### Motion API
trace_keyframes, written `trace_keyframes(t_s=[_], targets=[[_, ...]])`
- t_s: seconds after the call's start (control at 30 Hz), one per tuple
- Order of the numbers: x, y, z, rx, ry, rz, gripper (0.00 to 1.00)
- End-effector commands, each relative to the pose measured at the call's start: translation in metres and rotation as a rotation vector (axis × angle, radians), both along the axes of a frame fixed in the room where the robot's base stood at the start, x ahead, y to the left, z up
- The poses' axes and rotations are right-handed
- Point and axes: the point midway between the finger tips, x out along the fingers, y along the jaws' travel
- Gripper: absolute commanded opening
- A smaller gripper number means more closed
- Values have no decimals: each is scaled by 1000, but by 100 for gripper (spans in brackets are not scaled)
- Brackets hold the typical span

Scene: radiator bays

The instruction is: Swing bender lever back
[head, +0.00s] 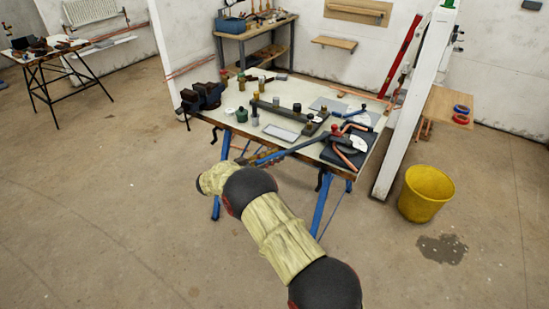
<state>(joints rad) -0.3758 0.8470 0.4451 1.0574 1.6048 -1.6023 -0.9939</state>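The pipe bender (357,127) sits at the right end of the workbench, with orange-red and pale grey parts on a dark base. Its long blue lever (306,144) reaches left and toward me, out to the bench's front edge. My arm comes up from the bottom right, and my gripper (264,158) is at the lever's near end, small and partly hidden by my wrist. I cannot tell whether its fingers are around the lever or only beside it.
The workbench (228,112) has blue folding legs and holds a vise (203,97), several jars and tools. A white post (415,100) stands close to its right end. A yellow bucket (426,193) is on the floor at right, near a dark wet patch (442,249).

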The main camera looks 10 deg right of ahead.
Motion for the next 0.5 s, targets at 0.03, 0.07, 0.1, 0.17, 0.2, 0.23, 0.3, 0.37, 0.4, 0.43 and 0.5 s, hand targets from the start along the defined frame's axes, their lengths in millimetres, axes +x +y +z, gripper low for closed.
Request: trace_keyframes(t_s=[0.03, 0.07, 0.1, 0.17, 0.2, 0.23, 0.3, 0.37, 0.4, 0.43, 0.5], targets=[[6, 1, 9, 3, -17, 10, 25], [6, 1, 9, 3, -17, 10, 27], [6, 1, 9, 2, -16, 10, 29], [5, 1, 8, 3, -15, 9, 33], [5, 1, 8, 2, -14, 8, 35], [5, 1, 7, 2, -13, 8, 37], [4, 1, 7, 1, -12, 7, 41], [3, 1, 6, 1, -11, 6, 41], [3, 1, 6, 0, -10, 6, 41], [3, 1, 5, 0, -9, 6, 41], [3, 1, 5, 1, -9, 5, 41]])
